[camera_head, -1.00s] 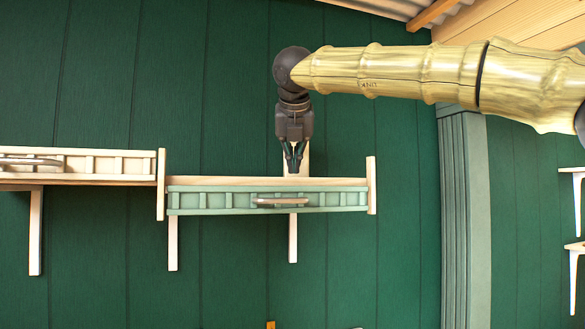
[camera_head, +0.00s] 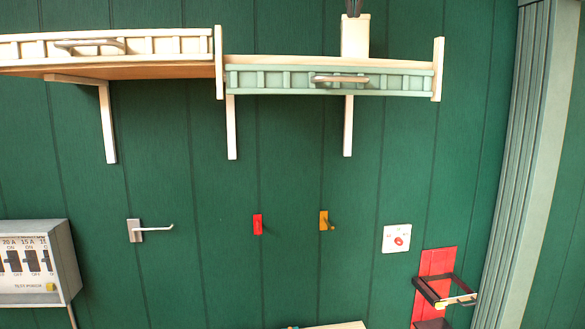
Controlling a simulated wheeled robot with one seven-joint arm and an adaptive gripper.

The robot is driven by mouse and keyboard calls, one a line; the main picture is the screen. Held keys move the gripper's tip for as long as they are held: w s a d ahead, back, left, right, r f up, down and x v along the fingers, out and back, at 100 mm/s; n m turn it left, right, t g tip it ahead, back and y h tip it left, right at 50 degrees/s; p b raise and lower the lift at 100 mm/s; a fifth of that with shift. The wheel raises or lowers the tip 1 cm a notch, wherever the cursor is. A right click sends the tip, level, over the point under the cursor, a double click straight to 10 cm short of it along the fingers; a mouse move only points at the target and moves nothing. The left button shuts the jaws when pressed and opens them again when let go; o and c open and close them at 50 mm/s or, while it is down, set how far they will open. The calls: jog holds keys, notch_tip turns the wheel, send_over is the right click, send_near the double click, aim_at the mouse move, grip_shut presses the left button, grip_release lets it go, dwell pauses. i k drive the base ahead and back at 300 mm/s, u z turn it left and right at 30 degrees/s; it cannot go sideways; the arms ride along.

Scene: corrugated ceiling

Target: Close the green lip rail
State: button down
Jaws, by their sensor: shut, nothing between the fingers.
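The green lip rail (camera_head: 300,79) is a pale green slatted strip with a metal bar handle (camera_head: 342,79). It runs along the front of the right wall shelf, between two cream end posts. A strip of pale wood (camera_head: 290,60) shows above its top edge, so it appears folded down rather than standing up.
The left shelf has a cream rail (camera_head: 150,43) with its own handle. Below are a wall hook (camera_head: 150,230), a red hook (camera_head: 257,224), an orange hook (camera_head: 325,221), a white switch plate (camera_head: 396,239) and a breaker box (camera_head: 40,265). A ribbed column (camera_head: 535,150) stands right.

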aim_at(262, 79)
jog(key=k, duration=1)
